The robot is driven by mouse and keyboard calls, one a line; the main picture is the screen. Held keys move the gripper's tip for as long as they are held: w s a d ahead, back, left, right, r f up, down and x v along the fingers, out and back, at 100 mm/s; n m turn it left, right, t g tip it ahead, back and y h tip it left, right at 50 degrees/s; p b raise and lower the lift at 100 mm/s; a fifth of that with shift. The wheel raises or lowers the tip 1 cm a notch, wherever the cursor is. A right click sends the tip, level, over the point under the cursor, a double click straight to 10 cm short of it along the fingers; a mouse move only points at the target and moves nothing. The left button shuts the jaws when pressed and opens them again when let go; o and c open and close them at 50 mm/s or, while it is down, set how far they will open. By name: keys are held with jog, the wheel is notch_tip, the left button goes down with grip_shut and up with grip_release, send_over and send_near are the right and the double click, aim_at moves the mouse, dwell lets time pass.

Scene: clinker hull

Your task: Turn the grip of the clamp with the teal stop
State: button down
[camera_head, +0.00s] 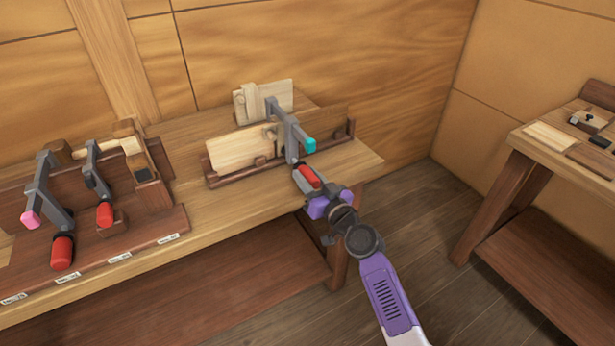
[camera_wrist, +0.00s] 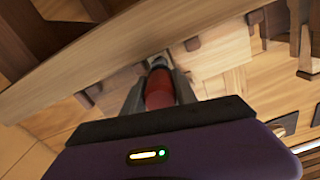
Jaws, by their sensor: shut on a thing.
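The clamp with the teal stop (camera_head: 309,145) is set on the wooden planks in the wooden holder at the right end of the bench. Its grey bar (camera_head: 278,117) runs back over the upper edge of the planks. Its red grip (camera_head: 309,177) points down and to the right, toward me. My gripper (camera_head: 307,182) is shut on this red grip. In the wrist view the red grip (camera_wrist: 159,88) lies between my two grey fingers. The far end of the grip meets a grey metal part near the plank. The clamp's far jaw is mostly hidden.
On the left of the bench (camera_head: 190,225), a rack holds a clamp with a pink stop (camera_head: 30,219) and red grip, and a second clamp with a red grip (camera_head: 105,213). Another table (camera_head: 540,150) with small parts stands at the right. Floor between is clear.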

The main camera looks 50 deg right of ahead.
jog(key=shift+m, duration=0.4)
jog(key=m+b, duration=0.1)
jog(key=m, duration=0.5)
jog(key=shift+m, duration=0.3)
jog(key=m, duration=0.4)
jog(key=shift+y, duration=0.3)
jog(key=shift+m, duration=1.6)
jog(key=shift+f, duration=0.1)
jog(key=c, duration=1)
grip_release()
jog(key=shift+s, duration=0.1)
jog(key=shift+o, duration=0.2)
